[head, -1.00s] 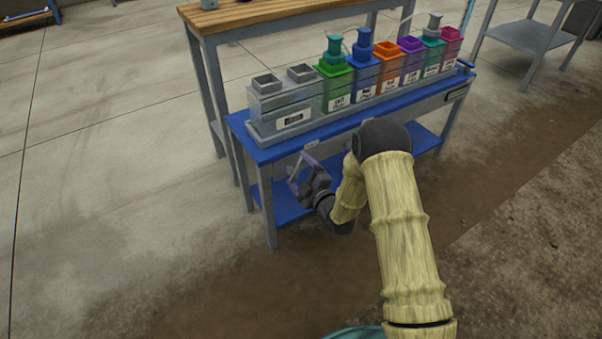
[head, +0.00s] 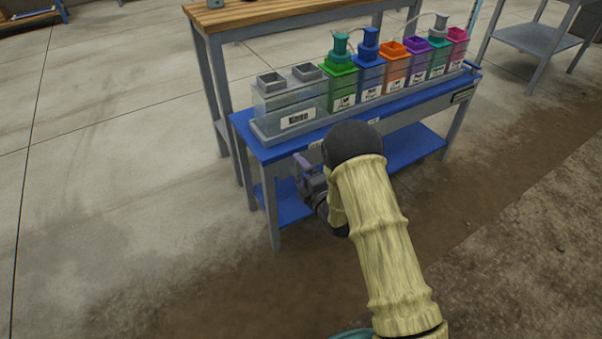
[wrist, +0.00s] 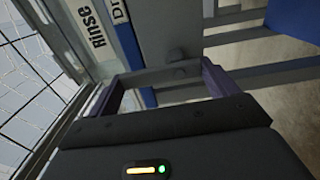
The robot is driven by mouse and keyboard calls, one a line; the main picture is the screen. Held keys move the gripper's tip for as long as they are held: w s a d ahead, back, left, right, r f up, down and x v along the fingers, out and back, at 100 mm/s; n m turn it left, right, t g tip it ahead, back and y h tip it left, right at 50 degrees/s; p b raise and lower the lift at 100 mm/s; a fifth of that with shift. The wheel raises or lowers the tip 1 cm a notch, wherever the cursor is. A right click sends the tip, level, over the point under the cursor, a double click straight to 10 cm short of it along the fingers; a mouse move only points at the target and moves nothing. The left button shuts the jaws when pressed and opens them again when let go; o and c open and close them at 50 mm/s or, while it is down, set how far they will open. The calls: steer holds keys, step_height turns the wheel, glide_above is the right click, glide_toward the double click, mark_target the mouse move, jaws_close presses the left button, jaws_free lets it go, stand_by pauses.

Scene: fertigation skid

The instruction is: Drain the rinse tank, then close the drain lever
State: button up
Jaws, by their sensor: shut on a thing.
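The rinse tank (head: 285,105) is a clear grey box with two square grey necks at the left end of the blue bench top. Its Rinse label (wrist: 92,25) shows in the wrist view, beside a partly cut-off label starting "Dr" on the blue edge. My gripper (head: 304,167) is at the front of the bench, just below the tank. In the wrist view its purple fingers (wrist: 163,86) sit either side of a grey piece (wrist: 178,72), apparently the drain lever, and are shut on it. The lever's angle and the water level cannot be made out.
Several coloured tanks, starting with a green one (head: 341,85), stand in a row right of the rinse tank. A blue lower shelf (head: 415,147) runs under the bench. A wood-topped table (head: 250,12) stands behind. The floor to the left is clear.

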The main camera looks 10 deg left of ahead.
steer(key=shift+d+f, duration=0.2)
steer(key=o, duration=1.1)
steer(key=shift+o, duration=0.7)
steer(key=shift+a+r, duration=0.1)
steer(key=shift+r, duration=0.05)
steer(key=p+v, duration=0.3)
steer(key=v, duration=1.4)
steer(key=shift+s, duration=0.25)
steer(key=shift+w, duration=0.1)
